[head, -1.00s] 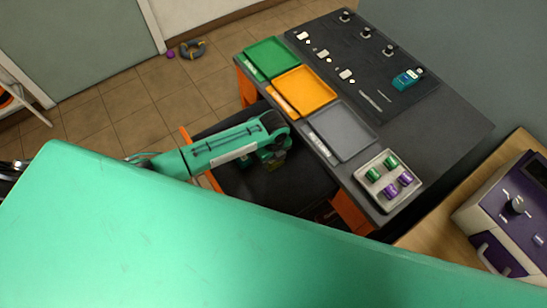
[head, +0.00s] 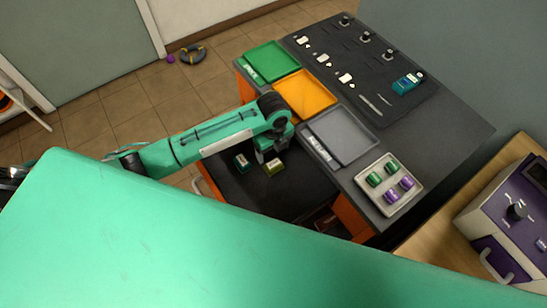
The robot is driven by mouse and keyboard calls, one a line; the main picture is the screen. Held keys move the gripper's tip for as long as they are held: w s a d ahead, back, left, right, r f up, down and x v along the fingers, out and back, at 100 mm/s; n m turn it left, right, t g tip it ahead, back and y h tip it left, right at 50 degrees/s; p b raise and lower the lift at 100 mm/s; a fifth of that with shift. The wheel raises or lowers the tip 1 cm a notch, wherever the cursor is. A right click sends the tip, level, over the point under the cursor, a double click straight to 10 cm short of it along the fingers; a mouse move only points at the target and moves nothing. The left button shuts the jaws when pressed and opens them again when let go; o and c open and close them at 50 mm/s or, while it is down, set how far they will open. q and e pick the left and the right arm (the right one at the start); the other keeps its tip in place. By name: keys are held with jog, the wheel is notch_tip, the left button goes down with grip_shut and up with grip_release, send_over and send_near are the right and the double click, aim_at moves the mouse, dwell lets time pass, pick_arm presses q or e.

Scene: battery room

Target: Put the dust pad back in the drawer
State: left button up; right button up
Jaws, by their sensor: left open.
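The drawer (head: 300,190) is pulled out from the dark workbench; its inside is black with orange sides, and a pale handle shows at its front. A small teal block with a pale top (head: 241,163) and a small olive-yellow block with a pale top (head: 274,168) lie in it. I cannot tell whether either is the dust pad. My left gripper (head: 268,153) is over the drawer beside the two blocks, pointing down, open, with nothing seen in it. Its fingertips are small and partly hidden by the wrist. My right gripper is not in view.
On the workbench (head: 455,125) are green (head: 272,60), orange (head: 307,93) and grey (head: 345,135) trays, a pale tray (head: 378,210) with green and purple spools, and a dark mat with small parts and a teal box (head: 408,82). A purple machine (head: 510,215) stands right.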

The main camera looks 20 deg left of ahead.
pick_arm(q)
jog(key=shift+r, duration=1.55)
